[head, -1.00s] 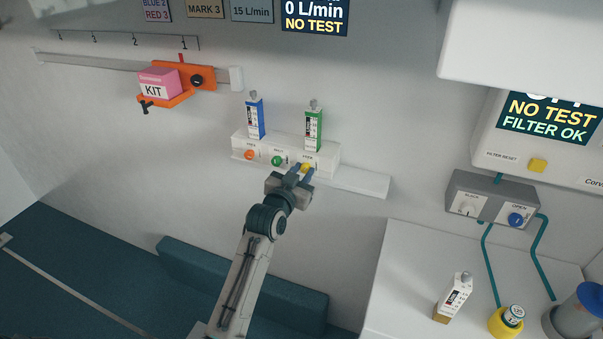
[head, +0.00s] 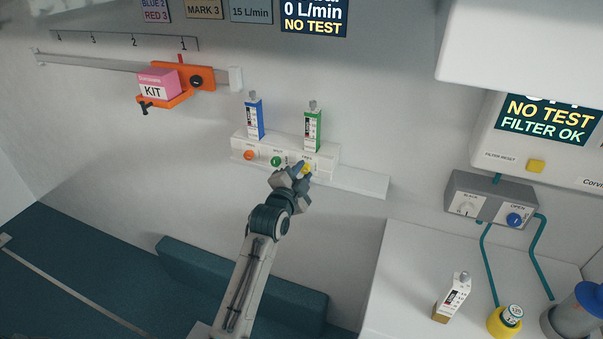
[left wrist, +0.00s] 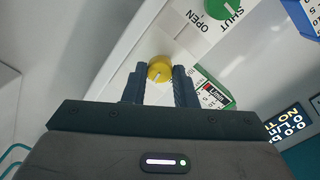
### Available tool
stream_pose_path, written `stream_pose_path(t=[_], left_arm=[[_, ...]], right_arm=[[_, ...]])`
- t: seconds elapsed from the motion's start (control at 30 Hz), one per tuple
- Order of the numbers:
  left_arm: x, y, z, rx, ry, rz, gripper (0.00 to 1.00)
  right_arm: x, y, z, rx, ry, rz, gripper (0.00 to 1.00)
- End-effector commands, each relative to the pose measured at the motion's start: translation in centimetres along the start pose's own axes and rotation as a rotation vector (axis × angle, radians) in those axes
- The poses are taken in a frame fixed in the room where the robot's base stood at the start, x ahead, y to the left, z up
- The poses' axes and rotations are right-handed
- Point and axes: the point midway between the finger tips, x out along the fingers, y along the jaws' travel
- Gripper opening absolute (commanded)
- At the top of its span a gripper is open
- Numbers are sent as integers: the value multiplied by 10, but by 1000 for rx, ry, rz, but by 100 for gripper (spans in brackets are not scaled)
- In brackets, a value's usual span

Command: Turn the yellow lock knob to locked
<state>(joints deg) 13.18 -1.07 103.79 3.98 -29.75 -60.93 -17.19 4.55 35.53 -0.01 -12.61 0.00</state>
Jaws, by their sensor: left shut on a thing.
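The yellow lock knob (head: 307,168) is on the right end of the white panel (head: 237,150) on the wall. It is mostly behind my fingers in the head view. The left wrist view shows the knob (left wrist: 159,71) between the two fingertips, with a pale line on its face. My left gripper (head: 300,170) is shut on it, and its hand is tilted. The knob's lock label is too small or covered to read. My right gripper is not in view.
A green knob (head: 276,161) and an orange knob (head: 249,155) sit left on the same panel. A blue cartridge (head: 254,119) and a green cartridge (head: 313,130) stand above it. A white counter (head: 400,270) is at lower right.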

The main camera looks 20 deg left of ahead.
Motion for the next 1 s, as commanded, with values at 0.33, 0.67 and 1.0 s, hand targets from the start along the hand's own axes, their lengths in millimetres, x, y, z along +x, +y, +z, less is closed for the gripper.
stream_pose_path(t=[0.33,0.67,1.0], left_arm=[[0,0,0,95,-4,-2,2],[0,0,0,103,-4,-3,2],[0,0,0,102,-4,-2,47]], right_arm=[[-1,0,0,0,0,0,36],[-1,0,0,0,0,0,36],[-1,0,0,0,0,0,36]])
